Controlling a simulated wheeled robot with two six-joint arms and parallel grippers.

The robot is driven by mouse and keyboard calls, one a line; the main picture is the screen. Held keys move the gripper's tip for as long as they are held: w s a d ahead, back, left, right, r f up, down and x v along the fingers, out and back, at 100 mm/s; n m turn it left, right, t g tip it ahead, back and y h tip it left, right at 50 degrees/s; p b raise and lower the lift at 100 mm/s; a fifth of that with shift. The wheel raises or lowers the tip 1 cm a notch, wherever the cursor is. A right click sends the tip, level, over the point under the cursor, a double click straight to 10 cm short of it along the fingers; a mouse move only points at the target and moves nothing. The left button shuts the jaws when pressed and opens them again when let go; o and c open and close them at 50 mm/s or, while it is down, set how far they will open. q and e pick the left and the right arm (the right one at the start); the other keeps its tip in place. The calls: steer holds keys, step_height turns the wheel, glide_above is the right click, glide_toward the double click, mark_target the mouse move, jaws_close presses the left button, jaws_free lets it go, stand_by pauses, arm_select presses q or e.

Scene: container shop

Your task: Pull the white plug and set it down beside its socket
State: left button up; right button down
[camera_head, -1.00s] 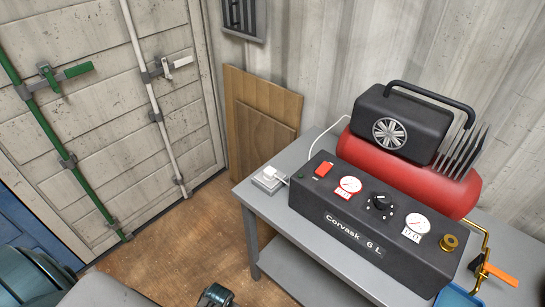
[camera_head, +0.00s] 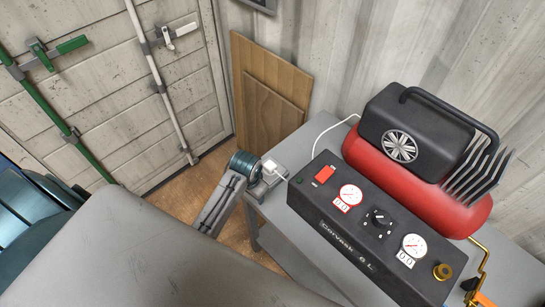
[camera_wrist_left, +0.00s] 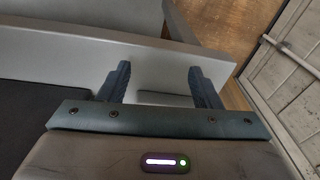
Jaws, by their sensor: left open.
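A white cord runs from the plug area behind the control box. The white plug cannot be made out there. My right gripper is not in view.
The black control box (camera_head: 345,218) with gauges stands on the grey table (camera_head: 296,153), right of the plug. A red-tanked compressor (camera_head: 415,185) is behind it. Wooden boards (camera_head: 270,85) lean on the wall. A narrow clear strip of tabletop lies behind the socket.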

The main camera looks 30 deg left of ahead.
arm_select(q)
step_height(320, 180, up, 9)
steer(key=m+g+p, duration=0.1)
steer(key=p, duration=0.1)
glide_above(270, 164)
steer(key=shift+s+h, duration=0.25)
steer(key=shift+h, duration=0.05)
steer(key=shift+w+r, duration=0.3)
steer(key=shift+r, duration=0.05)
steer(key=shift+s, duration=0.1)
steer(key=shift+f+b, duration=0.55)
steer(key=shift+f, duration=3.6)
steer(key=shift+p, duration=0.45)
